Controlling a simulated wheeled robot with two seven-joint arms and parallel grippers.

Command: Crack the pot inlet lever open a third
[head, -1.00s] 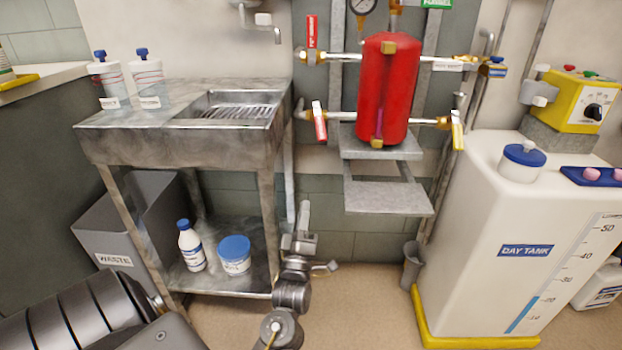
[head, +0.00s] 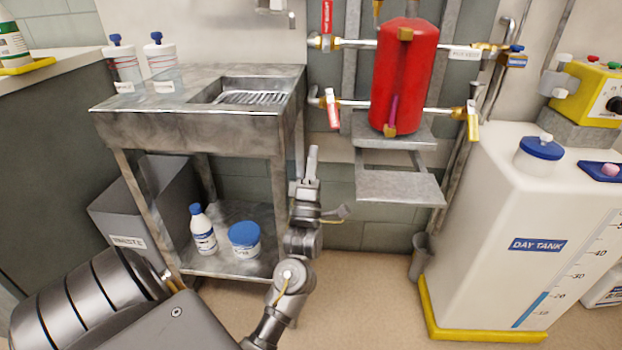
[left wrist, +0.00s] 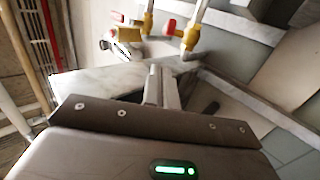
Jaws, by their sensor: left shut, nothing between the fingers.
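The red pot (head: 402,78) is mounted on the wall between pipes. A red-handled lever (head: 332,108) hangs down on the lower left pipe. Another red handle (head: 327,18) stands upright on the upper left pipe. A yellow lever (head: 473,121) hangs on the lower right pipe. The labels are too small to tell which is the inlet. My left gripper (head: 312,160) is shut and empty, pointing up, below the lower left lever and apart from it. In the left wrist view its fingers (left wrist: 154,84) point toward brass valves (left wrist: 190,38) with red handles.
A steel sink stand (head: 190,130) is left of my gripper, close to its leg. A grey shelf bracket (head: 399,186) juts out under the pot to the right. The white day tank (head: 480,210) stands at right.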

